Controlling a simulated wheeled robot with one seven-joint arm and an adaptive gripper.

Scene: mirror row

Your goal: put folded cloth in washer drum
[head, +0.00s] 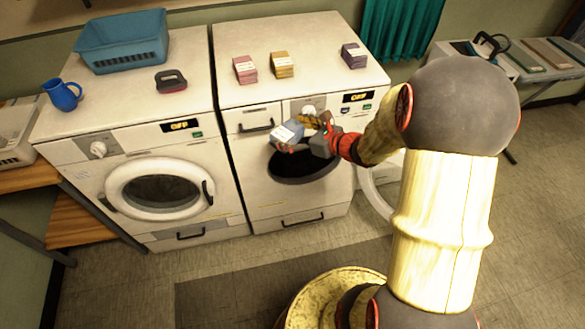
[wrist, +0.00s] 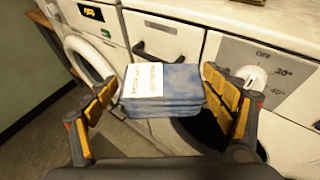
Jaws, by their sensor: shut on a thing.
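My gripper (head: 307,133) is shut on a blue folded cloth (head: 284,135) with a white label. The cloth also shows between the yellow-padded fingers in the wrist view (wrist: 180,82). My gripper holds it in front of the right washer (head: 258,192), just above the dark drum opening (head: 300,170). The cloth is outside the drum. The round door (head: 377,192) of this washer is swung open to the right, partly hidden by my arm. In the wrist view, part of the drum opening (wrist: 197,131) shows below the cloth.
The left washer (head: 70,185) has its door (head: 160,190) shut. A blue basket (head: 122,42), a brush-like item (head: 171,81) and a blue mug (head: 63,94) stand on it. Pink (head: 245,69), yellow (head: 282,65) and purple (head: 354,55) folded stacks lie on the right washer.

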